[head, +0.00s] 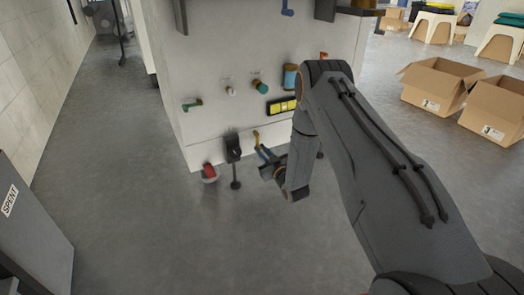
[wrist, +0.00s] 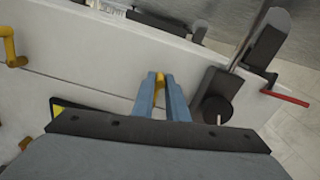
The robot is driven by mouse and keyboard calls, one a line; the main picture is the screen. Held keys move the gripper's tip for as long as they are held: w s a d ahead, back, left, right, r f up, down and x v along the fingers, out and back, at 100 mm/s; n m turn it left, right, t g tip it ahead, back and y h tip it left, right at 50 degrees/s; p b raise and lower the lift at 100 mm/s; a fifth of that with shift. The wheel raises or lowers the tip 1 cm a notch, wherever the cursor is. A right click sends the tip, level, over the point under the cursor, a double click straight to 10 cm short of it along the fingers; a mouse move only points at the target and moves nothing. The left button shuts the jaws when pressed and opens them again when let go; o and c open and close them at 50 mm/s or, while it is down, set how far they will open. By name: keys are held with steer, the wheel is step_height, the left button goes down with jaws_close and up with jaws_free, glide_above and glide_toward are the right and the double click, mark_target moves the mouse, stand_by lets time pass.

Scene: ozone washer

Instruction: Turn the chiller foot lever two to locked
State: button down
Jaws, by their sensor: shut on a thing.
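A small yellow lever (head: 256,135) sits low on the front of the white cabinet (head: 215,60). My gripper (head: 264,153) reaches down to it from the right. In the wrist view, the blue fingers of my gripper (wrist: 161,92) are shut on the yellow lever (wrist: 159,84), one finger on each side. Only its curved end shows between the fingers; the rest is hidden. I cannot read a label naming it or see a locked mark.
Several knobs and a yellow panel (head: 282,106) sit above. Open cardboard boxes (head: 440,85) stand right. The floor in front is clear.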

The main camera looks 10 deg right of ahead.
stand_by(0.3)
steer(key=c, duration=1.7)
jaws_free()
steer(key=shift+a, duration=0.1)
steer(key=shift+c, duration=0.2)
steer(key=shift+s+p, duration=0.15)
steer(key=shift+p, duration=0.15)
steer(key=p+v, duration=0.4)
steer(key=v, duration=0.3)
steer(key=shift+s, duration=0.25)
